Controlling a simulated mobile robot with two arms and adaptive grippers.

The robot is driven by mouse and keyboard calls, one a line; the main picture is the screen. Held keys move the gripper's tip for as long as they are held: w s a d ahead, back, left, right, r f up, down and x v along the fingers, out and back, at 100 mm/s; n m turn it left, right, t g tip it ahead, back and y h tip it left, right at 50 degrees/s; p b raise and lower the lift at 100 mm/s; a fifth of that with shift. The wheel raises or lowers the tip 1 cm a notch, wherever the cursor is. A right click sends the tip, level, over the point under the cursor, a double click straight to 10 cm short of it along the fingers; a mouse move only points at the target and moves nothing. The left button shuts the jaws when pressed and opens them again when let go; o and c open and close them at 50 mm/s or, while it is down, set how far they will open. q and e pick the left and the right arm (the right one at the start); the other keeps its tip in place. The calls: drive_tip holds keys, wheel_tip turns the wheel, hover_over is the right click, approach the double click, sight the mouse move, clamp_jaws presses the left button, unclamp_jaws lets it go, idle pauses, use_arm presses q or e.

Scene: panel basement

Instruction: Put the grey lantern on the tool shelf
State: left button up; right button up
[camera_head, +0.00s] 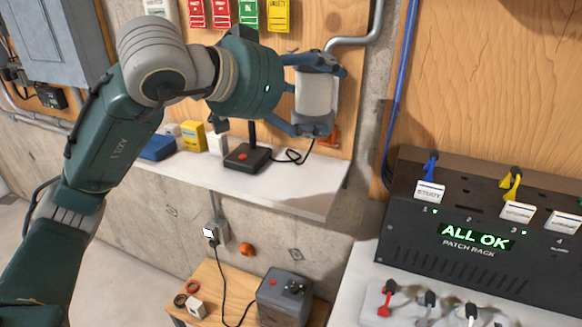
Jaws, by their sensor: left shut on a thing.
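My left gripper (325,95) reaches in from the upper left and is shut on the grey lantern (317,94). The lantern has a pale body and a dark base, and blue fingers close around it above and below. It is held in front of the wooden backboard, over the right end of the pale tool shelf (305,197) in the picture. Whether its base touches anything is hard to tell. My right gripper is out of view.
The shelf carries a blue case (158,148), a yellow box (192,137), a white box (217,143) and a black joystick box (249,157) with a cable. A patch rack (480,235) stands at right. A low wooden table (228,290) holds a grey box (285,298).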

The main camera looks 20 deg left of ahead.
sight(305, 120)
use_arm(q)
wheel_tip(305, 120, down, 4)
drive_tip(key=shift+f, duration=5.6)
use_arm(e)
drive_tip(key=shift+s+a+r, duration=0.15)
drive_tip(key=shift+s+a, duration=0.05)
use_arm(q)
drive_tip(key=shift+f, duration=0.1)
drive_tip(key=shift+f, duration=0.1)
drive_tip(key=o, duration=1.9)
drive_tip(key=shift+c, duration=0.2)
drive_tip(key=shift+o, duration=0.4)
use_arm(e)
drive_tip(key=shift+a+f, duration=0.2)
